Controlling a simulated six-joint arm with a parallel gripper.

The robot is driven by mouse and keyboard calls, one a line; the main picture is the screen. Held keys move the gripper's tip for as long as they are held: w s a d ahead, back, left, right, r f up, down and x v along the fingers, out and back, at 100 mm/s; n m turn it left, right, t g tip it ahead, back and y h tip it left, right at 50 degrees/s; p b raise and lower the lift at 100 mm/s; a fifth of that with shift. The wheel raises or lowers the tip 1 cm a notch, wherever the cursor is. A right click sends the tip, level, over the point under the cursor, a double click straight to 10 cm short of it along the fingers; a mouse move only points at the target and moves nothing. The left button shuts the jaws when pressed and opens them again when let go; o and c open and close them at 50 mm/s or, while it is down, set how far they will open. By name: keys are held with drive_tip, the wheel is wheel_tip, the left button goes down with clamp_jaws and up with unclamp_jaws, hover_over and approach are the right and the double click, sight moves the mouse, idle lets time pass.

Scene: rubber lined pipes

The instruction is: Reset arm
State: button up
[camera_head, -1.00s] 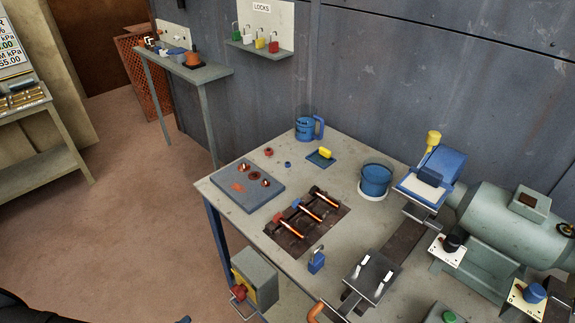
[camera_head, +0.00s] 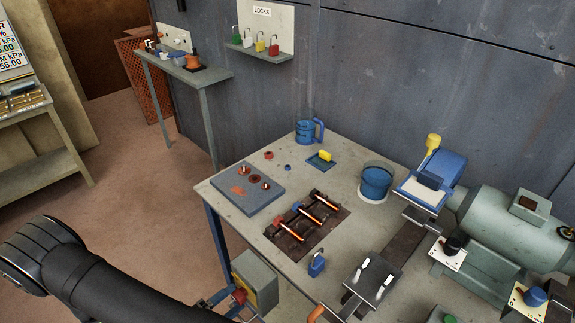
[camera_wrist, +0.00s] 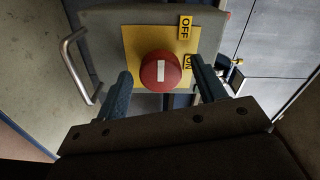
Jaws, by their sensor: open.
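In the wrist view, my gripper (camera_wrist: 162,88) is open, with one dark blue finger on each side of a round red knob (camera_wrist: 160,72). The knob has a white bar and sits on a yellow plate (camera_wrist: 139,42) with OFF and ON labels. I cannot tell whether the fingers touch it. In the head view, my gripper (camera_head: 229,305) is at the box (camera_head: 262,279) on the table's front left side, and the red knob (camera_head: 239,296) shows between its fingers. My black arm reaches in from the lower left.
The grey table (camera_head: 335,153) carries a slab with copper-coloured rings (camera_head: 248,190), glowing fuse-like bars (camera_head: 307,220), a blue padlock (camera_head: 317,264) and a blue cup (camera_head: 375,181). A metal handle (camera_wrist: 75,68) stands left of the knob. Open floor (camera_head: 140,215) lies left of the table.

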drive_tip(key=shift+w+d, duration=0.45)
drive_tip(key=shift+d, duration=0.1)
drive_tip(key=shift+w+m, duration=0.1)
drive_tip(key=shift+m, duration=0.2)
drive_tip(key=m, duration=0.7)
drive_tip(key=shift+r, duration=0.1)
drive_tip(key=m, duration=0.6)
drive_tip(key=shift+m, duration=0.3)
drive_tip(key=shift+o, duration=0.3)
